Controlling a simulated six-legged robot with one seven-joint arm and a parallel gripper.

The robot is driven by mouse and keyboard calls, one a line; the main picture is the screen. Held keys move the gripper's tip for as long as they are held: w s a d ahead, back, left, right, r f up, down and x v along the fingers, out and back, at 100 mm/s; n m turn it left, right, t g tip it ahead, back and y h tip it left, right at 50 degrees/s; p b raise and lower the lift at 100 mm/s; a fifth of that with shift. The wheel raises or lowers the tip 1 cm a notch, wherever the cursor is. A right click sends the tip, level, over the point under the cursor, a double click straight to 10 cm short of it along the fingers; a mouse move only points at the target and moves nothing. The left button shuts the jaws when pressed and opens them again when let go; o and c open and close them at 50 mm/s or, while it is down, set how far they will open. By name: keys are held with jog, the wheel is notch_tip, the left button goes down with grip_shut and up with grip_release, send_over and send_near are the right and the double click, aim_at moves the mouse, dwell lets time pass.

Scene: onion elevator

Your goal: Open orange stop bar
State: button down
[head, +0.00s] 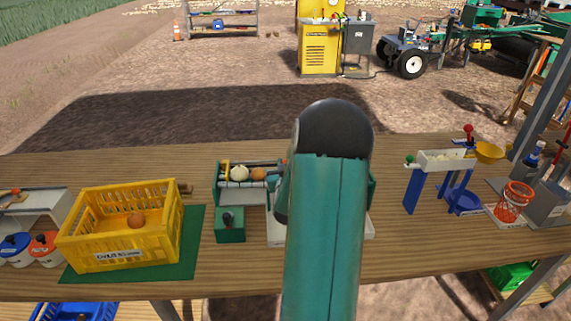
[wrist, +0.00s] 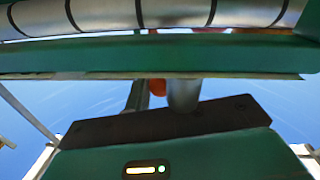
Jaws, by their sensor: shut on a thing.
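In the wrist view, my gripper (wrist: 160,92) reaches under the green edge of the onion elevator (wrist: 160,58). A small orange piece (wrist: 157,87), seemingly part of the orange stop bar, shows between my fingers. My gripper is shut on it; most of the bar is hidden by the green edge. In the head view, my arm covers the gripper and the elevator's middle. The elevator's left end (head: 219,180) shows beside my arm, with a pale onion (head: 240,173) and an orange-brown onion (head: 258,174) on it.
A yellow crate (head: 75,238) with an onion in it stands on a green mat at the left. A green box with a black knob (head: 230,232) stands before the elevator. A white trough on blue legs (head: 412,190) and an orange basket (head: 513,201) stand at the right.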

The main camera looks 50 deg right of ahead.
jog(key=c, duration=1.3)
grip_release()
jog(key=shift+s, duration=0.1)
jog(key=shift+d, duration=0.1)
jog(key=shift+n+t+y, duration=0.3)
jog(key=shift+t, duration=0.1)
